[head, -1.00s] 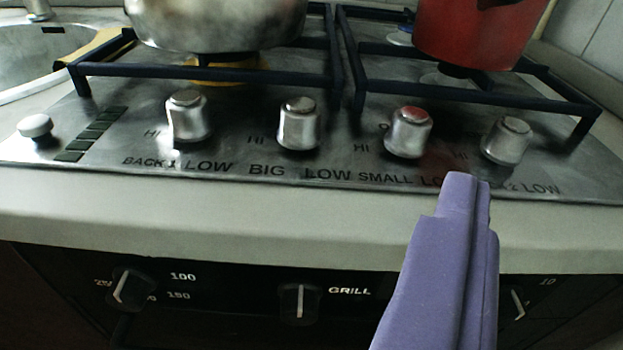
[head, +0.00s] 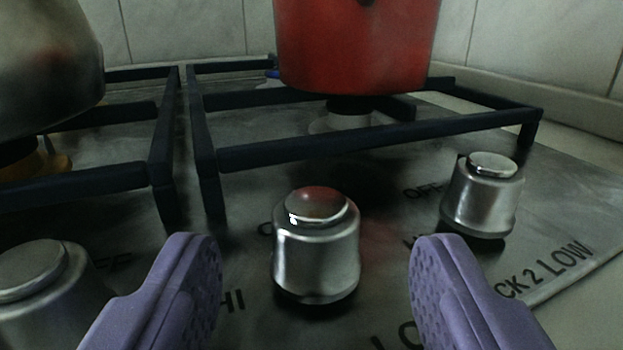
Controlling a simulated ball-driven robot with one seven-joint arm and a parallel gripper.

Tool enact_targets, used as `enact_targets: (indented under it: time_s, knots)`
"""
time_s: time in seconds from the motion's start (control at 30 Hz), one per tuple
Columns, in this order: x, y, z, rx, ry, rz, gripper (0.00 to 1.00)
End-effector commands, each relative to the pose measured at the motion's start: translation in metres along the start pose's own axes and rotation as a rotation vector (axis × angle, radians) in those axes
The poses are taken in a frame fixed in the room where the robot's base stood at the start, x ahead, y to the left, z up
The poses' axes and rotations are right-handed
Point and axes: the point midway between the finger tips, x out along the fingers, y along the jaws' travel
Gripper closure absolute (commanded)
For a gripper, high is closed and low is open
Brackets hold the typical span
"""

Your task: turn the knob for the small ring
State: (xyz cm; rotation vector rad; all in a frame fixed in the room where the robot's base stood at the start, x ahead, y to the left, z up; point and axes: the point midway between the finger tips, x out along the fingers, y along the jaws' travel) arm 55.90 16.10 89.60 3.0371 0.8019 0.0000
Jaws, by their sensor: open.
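The small ring's knob (head: 316,250) is a silver metal cylinder with a reddish reflection on its top. It stands upright on the steel hob panel in the middle of the head view. My gripper (head: 316,285) is open, with one purple finger on each side of this knob. There is a visible gap between the knob and each finger.
The BACK 2 knob (head: 482,195) stands to the right, close behind the right finger. Another knob (head: 42,290) is at the lower left. A red pot (head: 355,50) and a metal pot (head: 45,65) stand behind, over dark pan supports (head: 330,143).

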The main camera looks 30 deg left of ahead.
Motion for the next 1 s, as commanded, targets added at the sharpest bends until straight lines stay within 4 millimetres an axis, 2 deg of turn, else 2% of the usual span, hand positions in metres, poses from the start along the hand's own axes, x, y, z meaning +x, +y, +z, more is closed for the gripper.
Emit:
enact_targets:
  time_s: [0.1, 0.2, 0.47, 0.7, 0.73, 1.0]
  knots:
    - [0.016, 0.000, 0.001, 0.000, 0.002, 0.000, 0.38]
    - [0.023, 0.000, 0.001, 0.000, 0.001, 0.000, 0.38]
    - [0.026, 0.000, 0.000, 0.000, 0.000, 0.001, 0.38]
    - [0.025, 0.000, 0.000, 0.000, 0.000, 0.001, 0.91]
    - [0.025, 0.000, 0.000, 0.000, 0.000, 0.001, 0.94]
    - [0.025, 0.002, 0.000, 0.000, 0.000, -0.027, 0.94]
